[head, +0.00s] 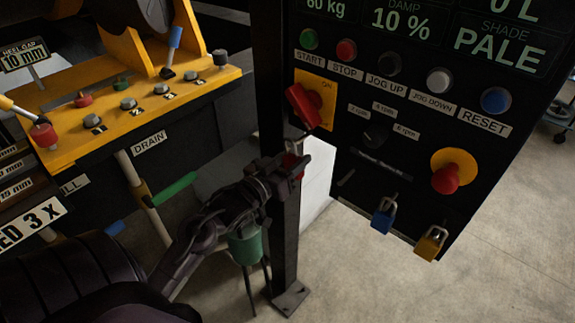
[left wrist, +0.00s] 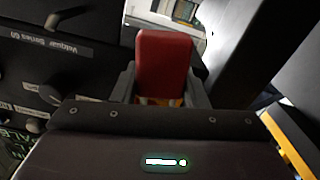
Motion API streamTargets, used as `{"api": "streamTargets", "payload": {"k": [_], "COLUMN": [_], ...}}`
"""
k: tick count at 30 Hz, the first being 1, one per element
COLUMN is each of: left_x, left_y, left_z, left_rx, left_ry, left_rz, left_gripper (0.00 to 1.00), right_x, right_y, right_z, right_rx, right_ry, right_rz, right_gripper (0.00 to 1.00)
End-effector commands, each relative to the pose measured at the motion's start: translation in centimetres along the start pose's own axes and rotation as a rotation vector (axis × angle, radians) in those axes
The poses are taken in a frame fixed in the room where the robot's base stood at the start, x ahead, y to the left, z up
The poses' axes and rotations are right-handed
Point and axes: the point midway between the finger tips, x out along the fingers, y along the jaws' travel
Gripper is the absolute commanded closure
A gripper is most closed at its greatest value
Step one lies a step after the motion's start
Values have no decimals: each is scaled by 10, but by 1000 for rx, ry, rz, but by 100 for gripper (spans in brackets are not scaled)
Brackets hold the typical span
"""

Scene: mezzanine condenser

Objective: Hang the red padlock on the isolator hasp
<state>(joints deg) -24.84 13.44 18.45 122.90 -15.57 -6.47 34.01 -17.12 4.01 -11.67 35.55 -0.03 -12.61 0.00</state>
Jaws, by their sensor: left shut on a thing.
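My left gripper (head: 288,172) is shut on the red padlock (head: 291,164), just left of the black control panel's lower left part. In the head view the padlock is small and partly covered by the fingers, with a pale shackle above it. In the left wrist view the red padlock (left wrist: 163,62) stands between the two grey fingers of the left gripper (left wrist: 160,90). The isolator (head: 304,105) has a red handle on a yellow plate, above the padlock in the picture. I cannot make out the hasp clearly. My right gripper is not in view.
A blue padlock (head: 384,216) and a yellow padlock (head: 430,243) hang at the panel's bottom edge. A red emergency button (head: 446,178) is on the right. A dark post (head: 285,235) stands below my gripper. A yellow lever console (head: 130,105) is at left.

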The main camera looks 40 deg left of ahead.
Motion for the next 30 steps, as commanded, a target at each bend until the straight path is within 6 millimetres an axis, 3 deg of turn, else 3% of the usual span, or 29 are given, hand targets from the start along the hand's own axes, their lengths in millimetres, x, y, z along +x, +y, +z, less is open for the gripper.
{"api": "streamTargets", "payload": {"k": [19,30], "left_x": [39,50], "left_y": [-1,-3], "left_z": [3,11], "left_rx": [1,0], "left_ry": [2,2], "left_rz": [0,0], "left_gripper": [86,86], "right_x": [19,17], "right_y": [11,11], "right_z": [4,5], "right_rx": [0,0], "right_ry": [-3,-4], "right_rz": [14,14], "right_gripper": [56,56]}}
